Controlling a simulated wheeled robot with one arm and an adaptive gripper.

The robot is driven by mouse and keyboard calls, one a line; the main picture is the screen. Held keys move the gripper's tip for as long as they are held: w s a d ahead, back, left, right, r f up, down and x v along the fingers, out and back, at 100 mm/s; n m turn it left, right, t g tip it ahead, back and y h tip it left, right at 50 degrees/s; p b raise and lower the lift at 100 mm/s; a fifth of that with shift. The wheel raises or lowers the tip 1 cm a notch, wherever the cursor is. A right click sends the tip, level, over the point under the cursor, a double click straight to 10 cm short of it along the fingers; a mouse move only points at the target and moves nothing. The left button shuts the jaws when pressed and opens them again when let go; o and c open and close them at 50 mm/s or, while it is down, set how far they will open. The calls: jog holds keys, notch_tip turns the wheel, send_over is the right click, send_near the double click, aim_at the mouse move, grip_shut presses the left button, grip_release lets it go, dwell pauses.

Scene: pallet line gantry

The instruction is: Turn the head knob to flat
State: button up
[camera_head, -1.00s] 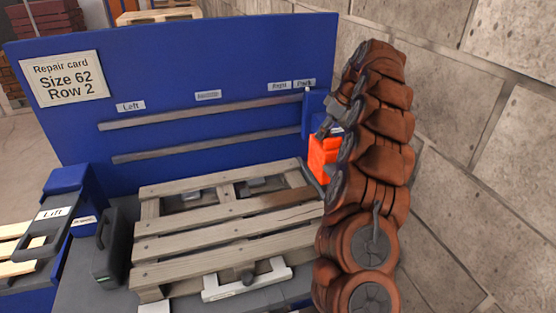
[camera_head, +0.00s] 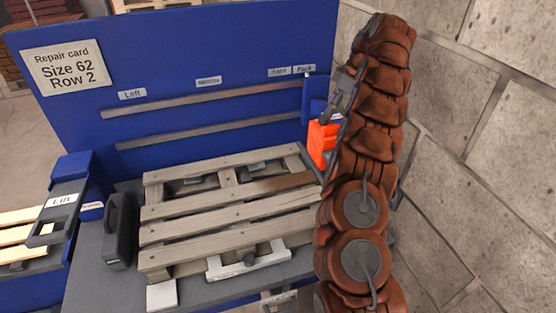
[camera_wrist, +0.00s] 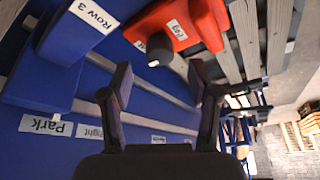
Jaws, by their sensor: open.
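The orange-red head (camera_head: 322,141) stands at the right end of the blue back panel, behind the pallet. In the wrist view the head (camera_wrist: 203,22) is at the top, with a white label on its face that seems to read "Flat". A dark knob with a pale end (camera_wrist: 158,50) sticks out of it. My gripper (camera_wrist: 160,70) is open and empty, one finger on each side of the knob's line in the picture. The knob appears beyond the fingertips; I cannot tell the gap. In the head view my gripper (camera_head: 343,92) is partly hidden by my arm, just above the head.
A wooden pallet (camera_head: 215,212) lies on the grey bench before the blue panel (camera_head: 215,60) with its two rails. Labels read "Left", "Right" and "Park". A "Row 3" label (camera_wrist: 95,14) shows near the gripper. A block wall (camera_head: 480,130) stands close on the right.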

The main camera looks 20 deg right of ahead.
jog(key=s+a+r+m+g+b, duration=0.1)
jog(key=s+a+r, duration=0.15)
jog(key=a, duration=0.45)
jog(key=s+a+r+m+b, duration=0.1)
jog(key=s+a+b, duration=0.15)
jog(key=a, duration=0.45)
jog(key=s+a+f+m+g+b, duration=0.2)
jog(key=s+a+f+b, duration=0.1)
jog(key=s+a, duration=0.8)
jog(key=shift+s+a+f+m, duration=0.15)
jog(key=shift+s+a+m, duration=0.25)
jog(key=shift+s, duration=0.45)
dwell(0.3)
jog(key=s+a+f+m+h, duration=0.1)
jog(key=s+f, duration=0.2)
jog(key=s, duration=0.6)
jog(key=s+a+f+m+g+h, duration=0.1)
jog(key=s+f+m, duration=0.1)
jog(key=s, duration=0.8)
jog(key=s+a+f+m+h, duration=0.1)
jog(key=s+f, duration=0.4)
jog(key=s, duration=0.5)
jog(key=shift+a+m+g+h, duration=0.3)
jog(key=shift+a+m, duration=0.1)
jog(key=shift+m, duration=0.3)
